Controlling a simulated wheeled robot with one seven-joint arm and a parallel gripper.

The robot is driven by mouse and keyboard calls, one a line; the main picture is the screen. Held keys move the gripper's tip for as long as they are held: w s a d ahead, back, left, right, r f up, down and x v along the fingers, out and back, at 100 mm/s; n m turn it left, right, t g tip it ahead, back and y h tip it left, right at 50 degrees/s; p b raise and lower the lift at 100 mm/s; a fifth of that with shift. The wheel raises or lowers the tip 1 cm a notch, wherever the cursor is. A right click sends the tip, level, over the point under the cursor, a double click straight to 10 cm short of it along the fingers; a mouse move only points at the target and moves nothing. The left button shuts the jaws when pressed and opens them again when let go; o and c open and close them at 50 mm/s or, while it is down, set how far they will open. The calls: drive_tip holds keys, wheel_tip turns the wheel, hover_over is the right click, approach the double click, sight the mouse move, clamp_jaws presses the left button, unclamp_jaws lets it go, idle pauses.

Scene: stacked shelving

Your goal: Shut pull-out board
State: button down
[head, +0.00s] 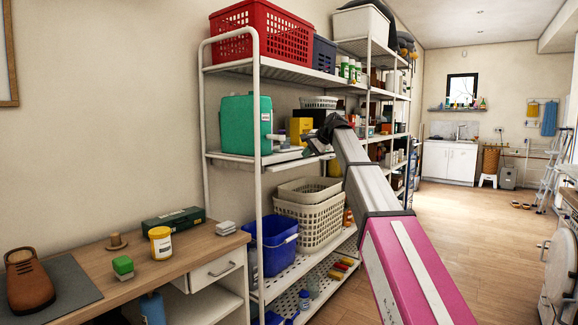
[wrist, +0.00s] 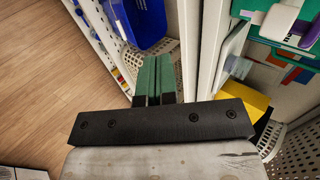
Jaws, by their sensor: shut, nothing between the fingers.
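The pull-out board (head: 238,158) appears to be the thin pale board at the middle level of the near shelving, under a green container (head: 240,120). I cannot tell exactly how far it stands out. In the wrist view a pale upright edge (wrist: 207,45), probably this board or its shelf, runs just right of the fingers. My gripper (head: 316,144) is at the front of that level, right of the green container. In the wrist view its green fingers (wrist: 155,65) are together and empty. Whether they touch the board is unclear.
A blue bin (head: 272,240) and beige baskets (head: 308,220) stand on the shelf below. A red crate (head: 262,30) is on top. A white post (head: 257,200) stands at the near corner. A wooden desk (head: 130,265) is at left.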

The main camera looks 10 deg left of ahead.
sight(285, 166)
drive_tip(key=x, duration=0.4)
drive_tip(key=r+x, duration=0.1)
drive_tip(key=x, duration=0.3)
drive_tip(key=a+x, duration=0.1)
drive_tip(key=x, duration=0.3)
drive_tip(key=shift+w+a+r, duration=0.1)
drive_tip(key=shift+w+r, duration=0.1)
drive_tip(key=shift+w, duration=0.15)
drive_tip(key=shift+w+a, duration=0.25)
drive_tip(key=shift+a, duration=0.25)
